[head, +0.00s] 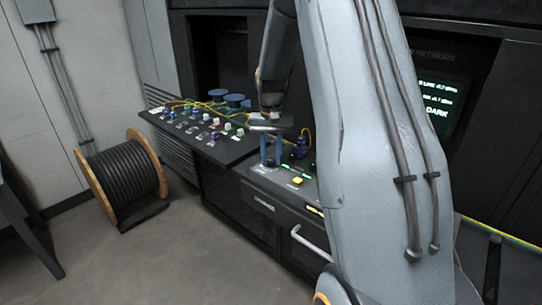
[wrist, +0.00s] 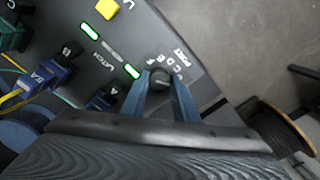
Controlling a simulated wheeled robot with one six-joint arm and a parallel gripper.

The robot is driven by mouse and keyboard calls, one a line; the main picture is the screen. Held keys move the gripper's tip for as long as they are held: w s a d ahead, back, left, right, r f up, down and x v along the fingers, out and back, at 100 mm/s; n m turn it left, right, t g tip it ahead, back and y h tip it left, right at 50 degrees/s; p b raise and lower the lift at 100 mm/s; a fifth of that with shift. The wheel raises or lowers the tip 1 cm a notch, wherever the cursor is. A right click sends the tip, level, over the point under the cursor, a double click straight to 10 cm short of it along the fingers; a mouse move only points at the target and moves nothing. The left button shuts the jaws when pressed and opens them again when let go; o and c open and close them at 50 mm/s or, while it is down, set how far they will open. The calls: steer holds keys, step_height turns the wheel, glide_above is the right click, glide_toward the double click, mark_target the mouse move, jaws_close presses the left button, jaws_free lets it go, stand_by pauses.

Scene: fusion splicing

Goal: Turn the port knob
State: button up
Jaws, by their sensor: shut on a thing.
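The port knob (wrist: 160,77) is a small dark round knob on the dark panel, with the word PORT and letters such as C, D, E and F printed beside it. My gripper (wrist: 161,88) has its two blue fingers on either side of the knob and is shut on it. In the head view my gripper (head: 270,158) points straight down at the panel, and the knob cannot be made out between the fingers. I cannot read for certain which letter the knob points at.
A yellow button (wrist: 107,9) and lit green indicators (wrist: 132,71) sit near the knob. A blue connector (wrist: 52,76) is plugged in at the left. A console (head: 195,135) with several coloured connectors and a cable reel (head: 122,178) stand left in the head view.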

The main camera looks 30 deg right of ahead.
mark_target(271, 160)
steer(key=n+p, duration=0.1)
steer(key=n, duration=0.6)
steer(key=shift+r, duration=0.1)
steer(key=n+p, duration=0.1)
steer(key=n, duration=0.2)
steer(key=shift+n, duration=2.4)
steer(key=o, duration=1.1)
step_height(271, 160, up, 7)
steer(key=shift+r+b, duration=0.2)
steer(key=shift+b, duration=0.8)
steer(key=shift+r, duration=0.15)
